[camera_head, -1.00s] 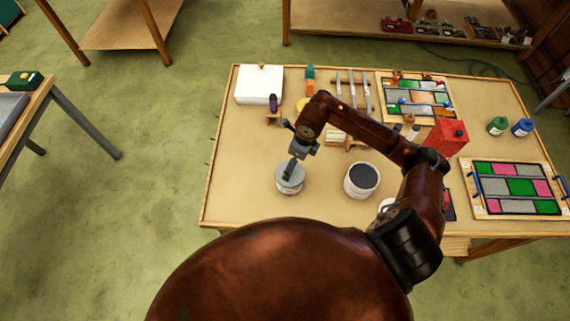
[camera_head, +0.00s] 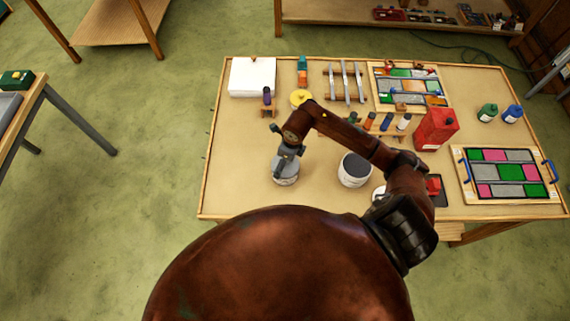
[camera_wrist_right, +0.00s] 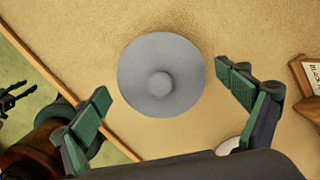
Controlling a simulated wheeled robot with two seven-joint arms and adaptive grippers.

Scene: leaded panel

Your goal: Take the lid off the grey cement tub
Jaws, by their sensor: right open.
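The grey cement tub (camera_head: 286,181) stands near the front left of the table, its top mostly hidden by my right wrist in the head view. In the right wrist view its round grey lid (camera_wrist_right: 140,65) with a central knob is seen from above, seated flat. My right gripper (camera_wrist_right: 168,84) is open, its green-padded fingers on either side of the lid's lower part and apart from it. In the head view the right gripper (camera_head: 286,163) is over the tub. A dark jaw-like part (camera_wrist_right: 14,96), perhaps my left gripper, shows at the wrist view's left edge; its opening is unclear.
A white tub (camera_head: 354,170) with a dark top stands right of the grey one. Behind are a row of small bottles (camera_head: 386,122), a red can (camera_head: 435,129) and a white stack (camera_head: 252,77). A leaded panel (camera_head: 508,174) lies at right. The table left of the tub is clear.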

